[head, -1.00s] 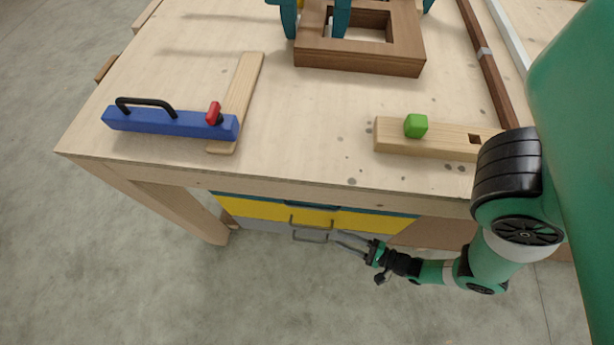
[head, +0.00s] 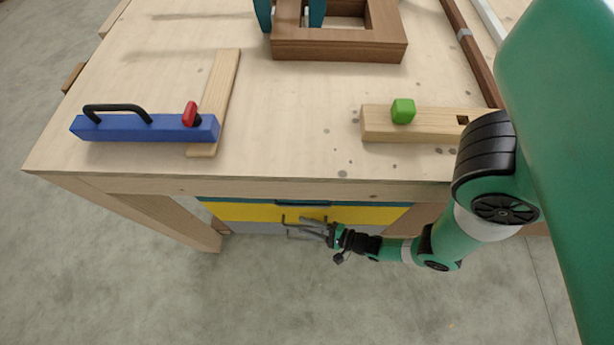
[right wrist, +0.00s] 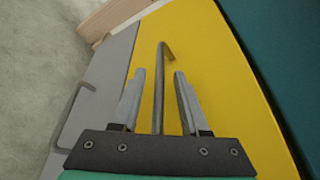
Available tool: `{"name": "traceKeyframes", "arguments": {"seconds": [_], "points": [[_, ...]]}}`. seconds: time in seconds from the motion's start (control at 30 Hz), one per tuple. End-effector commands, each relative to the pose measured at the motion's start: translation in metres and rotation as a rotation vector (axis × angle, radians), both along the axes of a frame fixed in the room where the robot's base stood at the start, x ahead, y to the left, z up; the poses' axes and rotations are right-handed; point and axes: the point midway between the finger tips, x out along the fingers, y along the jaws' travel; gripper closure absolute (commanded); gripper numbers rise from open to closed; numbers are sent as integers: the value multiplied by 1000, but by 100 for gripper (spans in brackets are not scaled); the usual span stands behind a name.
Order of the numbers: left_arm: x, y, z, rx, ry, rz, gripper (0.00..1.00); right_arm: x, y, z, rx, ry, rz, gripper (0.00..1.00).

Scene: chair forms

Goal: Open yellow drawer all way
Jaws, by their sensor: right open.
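The yellow drawer (head: 240,211) is in the front of the wooden workbench, between a teal drawer above and a grey drawer below. Its front fills much of the right wrist view (right wrist: 225,85). Its grey bar handle (right wrist: 164,75) stands between the two fingers of my right gripper (right wrist: 157,100) in that view. The fingers are open, one on each side of the handle, and do not appear closed on it. In the head view my right gripper (head: 315,231) is at the drawer's handle, partly covering it. My left gripper is not in view.
The grey drawer (right wrist: 100,85) has its own handle (right wrist: 72,105) nearby. On the bench top (head: 300,120) are a blue block with a black handle (head: 145,128), a wooden board with a green cube (head: 403,110), and a brown wooden frame (head: 335,48). The floor in front is clear.

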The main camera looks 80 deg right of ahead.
Motion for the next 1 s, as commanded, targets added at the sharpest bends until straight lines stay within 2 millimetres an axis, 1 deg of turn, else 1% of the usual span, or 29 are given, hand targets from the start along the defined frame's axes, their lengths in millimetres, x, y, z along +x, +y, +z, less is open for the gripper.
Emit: {"name": "traceKeyframes", "arguments": {"seconds": [0.23, 0.37, 0.4, 0.47, 0.5, 1.0], "points": [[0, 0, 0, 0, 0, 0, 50, 1, 0, 0, -1, 1, 1, 55], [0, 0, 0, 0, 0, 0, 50, 1, 0, 0, -1, 1, 1, 79], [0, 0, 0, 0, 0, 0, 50, 1, 0, 0, -1, 1, 1, 86], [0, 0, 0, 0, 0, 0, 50, 1, 0, 0, -1, 1, 1, 97], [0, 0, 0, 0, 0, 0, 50, 1, 0, 0, -1, 1, 1, 100], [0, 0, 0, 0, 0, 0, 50, 1, 0, 0, -1, 1, 1, 100]]}}
